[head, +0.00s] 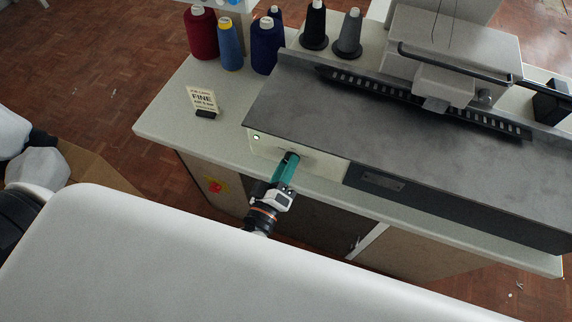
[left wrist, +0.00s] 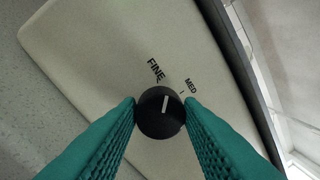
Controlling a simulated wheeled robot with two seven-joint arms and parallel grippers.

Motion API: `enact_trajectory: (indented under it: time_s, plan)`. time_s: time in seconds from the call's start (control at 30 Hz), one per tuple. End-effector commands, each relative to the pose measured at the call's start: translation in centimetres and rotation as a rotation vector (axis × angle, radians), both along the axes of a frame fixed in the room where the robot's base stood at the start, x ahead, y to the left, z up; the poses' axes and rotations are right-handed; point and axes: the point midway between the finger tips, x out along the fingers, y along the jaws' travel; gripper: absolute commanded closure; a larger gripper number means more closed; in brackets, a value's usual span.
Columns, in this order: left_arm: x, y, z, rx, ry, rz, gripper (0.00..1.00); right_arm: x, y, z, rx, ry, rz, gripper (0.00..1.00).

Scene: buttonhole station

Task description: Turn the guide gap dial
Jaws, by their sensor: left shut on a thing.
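The guide gap dial is a round black knob (left wrist: 160,113) with a white pointer line, on a cream panel (left wrist: 100,50). The words FINE and MED are printed above it in the left wrist view. The pointer line tilts slightly right of straight up in that view, between the FINE and MED marks. My left gripper (head: 290,158) has green ribbed fingers, one on each side of the knob in the left wrist view (left wrist: 160,112), and is shut on it. In the head view the fingers hide the dial. My right gripper is not in view.
A small card reading FINE (head: 202,98) stands on the table (head: 160,115) left of the machine. Thread cones (head: 201,35) stand behind it. A red button (head: 215,187) is on the cabinet below. The sewing head (head: 440,50) is at the right.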

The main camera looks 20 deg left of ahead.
Motion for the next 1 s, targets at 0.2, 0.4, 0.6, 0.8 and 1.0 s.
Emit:
enact_trajectory:
  time_s: [0.2,0.4,0.6,0.8,1.0]
  plan:
    - [0.03,0.04,-0.06,-0.147,0.004,0.0,0.9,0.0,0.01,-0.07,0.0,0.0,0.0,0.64]
    - [0.01,0.01,-0.09,-0.236,0.007,0.0,0.9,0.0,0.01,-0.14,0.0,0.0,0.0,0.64]
    - [0.01,-0.01,-0.1,-0.278,0.009,0.0,0.9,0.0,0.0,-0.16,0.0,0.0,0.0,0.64]
    - [0.0,0.0,-0.11,-0.291,0.009,0.0,0.9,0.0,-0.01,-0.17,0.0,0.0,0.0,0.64]
    - [0.01,-0.01,-0.1,-0.291,0.009,0.0,0.9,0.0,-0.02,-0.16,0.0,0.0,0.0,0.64]
